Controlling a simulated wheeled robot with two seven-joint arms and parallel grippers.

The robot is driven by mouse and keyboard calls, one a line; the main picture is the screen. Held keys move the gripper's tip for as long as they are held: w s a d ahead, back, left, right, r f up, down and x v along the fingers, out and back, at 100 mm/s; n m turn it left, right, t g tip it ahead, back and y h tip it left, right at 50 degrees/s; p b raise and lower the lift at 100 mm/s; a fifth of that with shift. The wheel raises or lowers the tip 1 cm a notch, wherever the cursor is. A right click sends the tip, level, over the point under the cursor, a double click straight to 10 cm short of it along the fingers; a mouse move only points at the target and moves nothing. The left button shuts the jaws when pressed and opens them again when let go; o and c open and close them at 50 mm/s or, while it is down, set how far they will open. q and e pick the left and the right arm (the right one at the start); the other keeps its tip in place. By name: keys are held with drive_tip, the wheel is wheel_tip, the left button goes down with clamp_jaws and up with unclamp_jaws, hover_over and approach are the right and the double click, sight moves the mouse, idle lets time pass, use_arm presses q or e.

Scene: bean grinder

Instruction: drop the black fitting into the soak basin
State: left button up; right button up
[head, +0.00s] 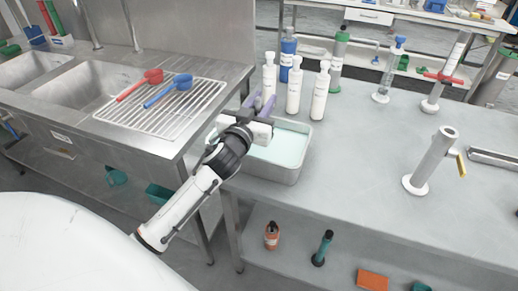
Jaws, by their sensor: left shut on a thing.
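The soak basin (267,170) is a grey metal tub of pale green liquid at the left end of the grey bench. My left gripper (262,104) reaches in from the lower left, over the far left part of the basin. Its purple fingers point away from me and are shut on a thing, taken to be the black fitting. The fitting itself is mostly hidden by the hand, and I cannot make out its outline or its exact height above the liquid. My right gripper is not in view.
White bottles (294,92), a blue bottle (288,57) and a green-based cylinder (338,62) stand behind the basin. A steel sink unit with a drain rack (205,100) is on the left, across a narrow gap. A grey post (432,160) stands on the right; the bench between is clear.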

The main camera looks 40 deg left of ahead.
use_arm(q)
drive_tip(key=o, duration=1.1)
drive_tip(key=shift+s, duration=0.1)
drive_tip(key=b+v, duration=0.1)
drive_tip(key=v, duration=0.9)
drive_tip(key=shift+d, duration=0.1)
